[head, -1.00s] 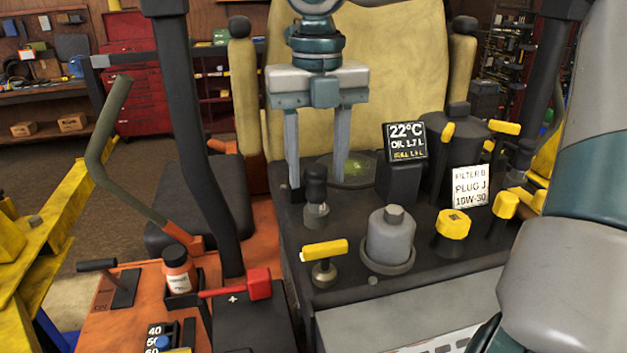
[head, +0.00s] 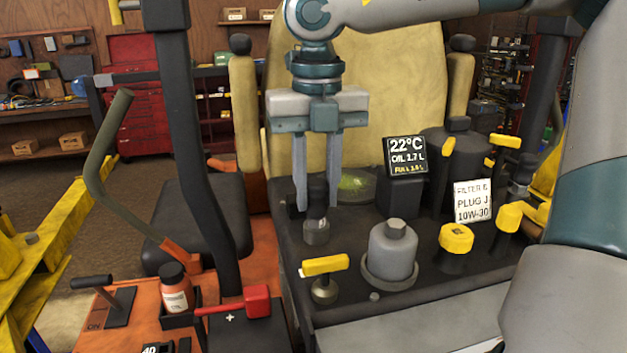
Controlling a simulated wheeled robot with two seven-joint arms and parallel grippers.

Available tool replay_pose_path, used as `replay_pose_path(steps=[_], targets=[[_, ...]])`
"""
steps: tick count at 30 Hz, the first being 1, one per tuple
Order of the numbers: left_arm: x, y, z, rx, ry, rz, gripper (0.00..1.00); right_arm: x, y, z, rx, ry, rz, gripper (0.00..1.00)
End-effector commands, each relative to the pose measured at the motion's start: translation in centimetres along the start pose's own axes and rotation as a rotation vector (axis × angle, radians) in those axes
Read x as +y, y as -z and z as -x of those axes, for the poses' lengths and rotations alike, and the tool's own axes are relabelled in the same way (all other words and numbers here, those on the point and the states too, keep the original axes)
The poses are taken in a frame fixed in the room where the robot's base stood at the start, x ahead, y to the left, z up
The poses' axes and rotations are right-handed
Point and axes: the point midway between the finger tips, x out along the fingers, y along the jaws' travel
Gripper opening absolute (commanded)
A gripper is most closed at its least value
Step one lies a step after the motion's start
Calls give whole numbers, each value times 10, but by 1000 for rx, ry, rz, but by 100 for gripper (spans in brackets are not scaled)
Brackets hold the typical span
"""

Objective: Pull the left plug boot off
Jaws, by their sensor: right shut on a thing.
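The left plug boot (head: 317,192) is a black upright cap on the dark engine deck, sitting over a grey metal base (head: 316,233). My right gripper (head: 317,203) points straight down from above, its two grey fingers on either side of the boot and shut on it. The fingers partly hide the boot's sides. No gap shows clearly between boot and base. My left gripper is not in view.
In front of the boot stands a yellow T-handle (head: 325,265), with a grey filter canister (head: 392,252) to its right. A display (head: 405,157) and a label card (head: 472,201) stand further right. A dark upright post (head: 195,150) rises on the left.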

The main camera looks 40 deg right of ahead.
Motion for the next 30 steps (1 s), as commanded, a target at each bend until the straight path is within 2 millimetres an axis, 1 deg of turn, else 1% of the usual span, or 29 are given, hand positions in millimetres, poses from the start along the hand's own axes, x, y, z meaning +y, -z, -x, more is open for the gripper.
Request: replay_pose_path(steps=[7, 18, 30], targets=[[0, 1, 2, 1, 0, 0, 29, 0, -2, 3, 0, 0, -1, 18], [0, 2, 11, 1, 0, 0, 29, 0, -15, 18, -2, 0, -1, 18], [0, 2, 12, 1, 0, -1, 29, 0, -17, 19, -2, 0, 0, 18]])
